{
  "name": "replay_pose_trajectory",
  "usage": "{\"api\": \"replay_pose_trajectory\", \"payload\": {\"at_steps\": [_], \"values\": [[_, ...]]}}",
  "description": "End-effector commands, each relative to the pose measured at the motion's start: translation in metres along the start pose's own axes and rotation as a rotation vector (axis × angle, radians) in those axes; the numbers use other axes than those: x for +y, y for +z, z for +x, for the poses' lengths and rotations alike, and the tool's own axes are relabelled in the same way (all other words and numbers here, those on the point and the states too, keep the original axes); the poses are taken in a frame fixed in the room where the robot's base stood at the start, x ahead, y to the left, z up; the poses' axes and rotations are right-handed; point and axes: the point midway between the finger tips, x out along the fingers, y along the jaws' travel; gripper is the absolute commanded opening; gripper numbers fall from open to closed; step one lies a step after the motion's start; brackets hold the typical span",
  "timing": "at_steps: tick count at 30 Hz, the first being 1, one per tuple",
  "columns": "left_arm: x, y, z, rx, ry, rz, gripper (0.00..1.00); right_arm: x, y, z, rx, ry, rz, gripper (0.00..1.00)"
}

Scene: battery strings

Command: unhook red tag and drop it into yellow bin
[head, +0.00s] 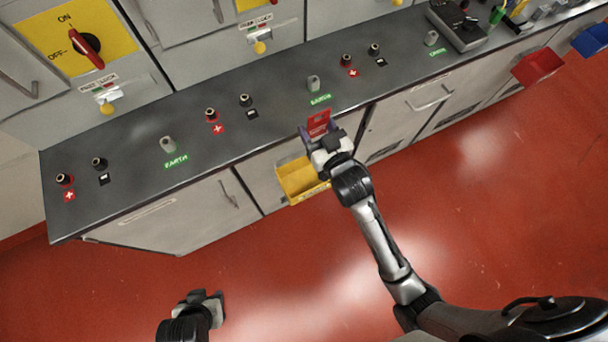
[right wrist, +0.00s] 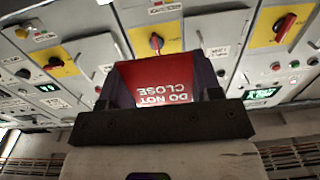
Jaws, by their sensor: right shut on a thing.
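The red tag (head: 318,122) is held by my right gripper (head: 316,133) at the front edge of the counter, above the yellow bin. In the right wrist view the red tag (right wrist: 158,84) sits between the fingers of my right gripper (right wrist: 160,88), its words "DO NOT CLOSE" upside down. The yellow bin (head: 297,181) hangs on the cabinet front below the counter edge, partly hidden behind my right gripper and wrist. My left gripper (head: 205,298) is low over the red floor, away from everything; its finger gap is not clear.
The grey counter (head: 135,140) carries red and black terminals (head: 211,114) and earth posts (head: 168,144). Yellow switch panels (head: 75,40) stand behind it. A red bin (head: 537,66) and a blue bin (head: 592,40) hang at the far right. The floor in front is clear.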

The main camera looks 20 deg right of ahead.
Motion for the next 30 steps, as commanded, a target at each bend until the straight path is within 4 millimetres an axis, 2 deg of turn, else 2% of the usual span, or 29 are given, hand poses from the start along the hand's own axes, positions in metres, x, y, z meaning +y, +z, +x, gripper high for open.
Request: {"api": "replay_pose_trajectory", "payload": {"at_steps": [1,6,9,15,23,30], "values": [[0.000,0.009,0.027,0.000,-0.002,0.002,0.43,-0.002,0.035,0.000,-0.003,-0.005,0.001,0.35],[-0.001,0.020,0.059,-0.002,-0.006,0.007,0.43,-0.007,0.084,-0.002,-0.001,-0.017,0.004,0.35],[-0.001,0.024,0.072,-0.002,-0.009,0.009,0.43,-0.009,0.102,-0.003,0.000,-0.022,0.006,0.35],[-0.001,0.028,0.085,-0.002,-0.009,0.010,0.43,-0.012,0.123,-0.004,0.001,-0.028,0.008,0.35],[0.000,0.030,0.093,-0.001,-0.006,0.006,0.43,-0.013,0.134,-0.005,0.002,-0.030,0.009,0.35],[0.003,0.035,0.111,0.001,0.000,-0.002,0.43,-0.013,0.150,-0.005,0.001,-0.030,0.008,0.35]]}}
